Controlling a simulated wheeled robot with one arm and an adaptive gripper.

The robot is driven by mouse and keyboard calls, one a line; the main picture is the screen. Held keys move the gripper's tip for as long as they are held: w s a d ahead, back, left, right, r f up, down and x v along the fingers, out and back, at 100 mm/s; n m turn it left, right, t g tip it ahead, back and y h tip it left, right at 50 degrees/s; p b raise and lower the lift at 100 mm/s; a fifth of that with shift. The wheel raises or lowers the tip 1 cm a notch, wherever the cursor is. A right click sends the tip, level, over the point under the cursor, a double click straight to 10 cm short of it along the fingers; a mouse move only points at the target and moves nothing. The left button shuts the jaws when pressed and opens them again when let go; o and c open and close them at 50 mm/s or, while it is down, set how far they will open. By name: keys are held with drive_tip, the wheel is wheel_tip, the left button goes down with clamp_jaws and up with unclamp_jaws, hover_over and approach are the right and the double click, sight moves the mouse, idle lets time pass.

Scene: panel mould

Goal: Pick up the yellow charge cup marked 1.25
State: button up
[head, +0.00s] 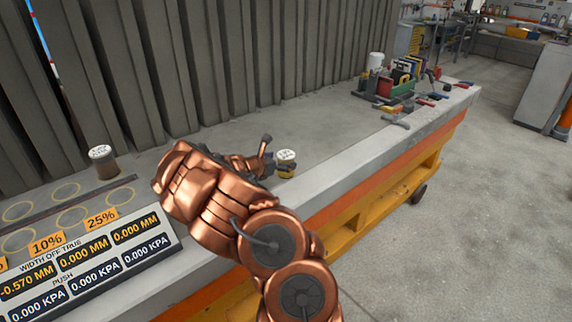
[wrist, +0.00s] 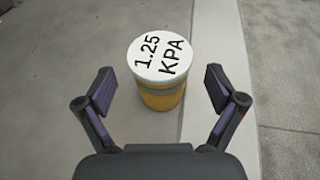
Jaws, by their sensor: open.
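The yellow charge cup (wrist: 161,97) has a white lid (wrist: 160,59) marked 1.25 KPA and a grey band below it. It stands upright on the grey bench top near the front edge. My gripper (wrist: 160,92) is open, with one finger on each side of the cup in the wrist view and a gap on both sides. In the head view the cup (head: 286,168) shows just to the right of my gripper (head: 268,160), and its lower part is partly hidden by my arm.
A brown cup with a white lid (head: 102,162) stands at the left by ringed spots and percent labels (head: 101,218). A readout panel (head: 90,262) is at lower left. Tools and coloured items (head: 400,82) crowd the bench's far end. A corrugated grey wall (head: 220,60) runs behind.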

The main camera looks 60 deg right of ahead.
drive_tip(key=shift+x, duration=1.4)
drive_tip(key=c, duration=1.6)
